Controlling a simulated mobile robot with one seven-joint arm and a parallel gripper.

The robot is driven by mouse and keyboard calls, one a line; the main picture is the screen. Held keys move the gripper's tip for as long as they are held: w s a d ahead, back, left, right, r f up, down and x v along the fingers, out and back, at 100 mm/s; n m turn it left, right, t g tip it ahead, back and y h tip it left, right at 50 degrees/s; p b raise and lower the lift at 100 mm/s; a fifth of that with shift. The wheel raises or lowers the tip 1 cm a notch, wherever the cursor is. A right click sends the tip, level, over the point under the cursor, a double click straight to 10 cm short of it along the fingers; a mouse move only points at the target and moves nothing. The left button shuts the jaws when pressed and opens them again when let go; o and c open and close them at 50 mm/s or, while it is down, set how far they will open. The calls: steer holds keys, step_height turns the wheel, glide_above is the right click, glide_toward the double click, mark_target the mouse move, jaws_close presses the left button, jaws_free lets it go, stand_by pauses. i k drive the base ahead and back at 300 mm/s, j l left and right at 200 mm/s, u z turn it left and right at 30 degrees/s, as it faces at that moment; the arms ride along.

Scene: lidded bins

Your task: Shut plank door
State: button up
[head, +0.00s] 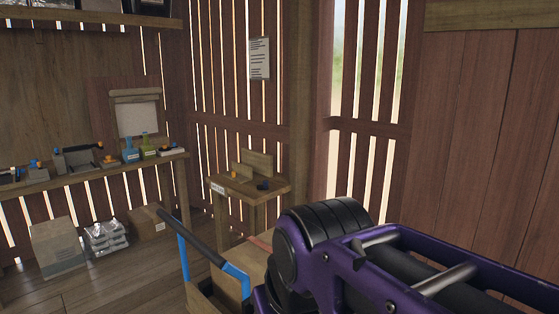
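A tall plank door or panel of upright slats with a cross rail (368,127) stands right of a thick wooden corner post (300,100). Bright outdoor light shows through its gaps and through a wider strip at its upper left. I cannot tell whether this is the plank door or fixed wall, or whether it is ajar. Solid reddish planks (480,130) fill the right side and may be wall or door. No handle or latch shows. My purple and black arm covers the lower right, hiding what is behind it. My gripper's fingers are not in view.
A blue-framed cart with a black handle (190,238) stands in front, close to my arm. A small wooden table (248,186) is by the corner. A bench (95,173) with bottles runs left; boxes (57,250) sit beneath. Bare floor (130,280) shows at lower left.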

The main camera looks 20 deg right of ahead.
mark_target(467, 50)
steer(key=z, duration=2.4)
steer(key=i+l, duration=0.85)
steer(key=l, duration=0.25)
steer(key=i+l+u, duration=0.1)
steer(key=i+l, duration=0.75)
steer(key=l, duration=0.25)
steer(key=i+j+u, duration=0.1)
steer(key=i+u, duration=0.2)
steer(key=j+u, duration=0.3)
steer(key=j, duration=0.55)
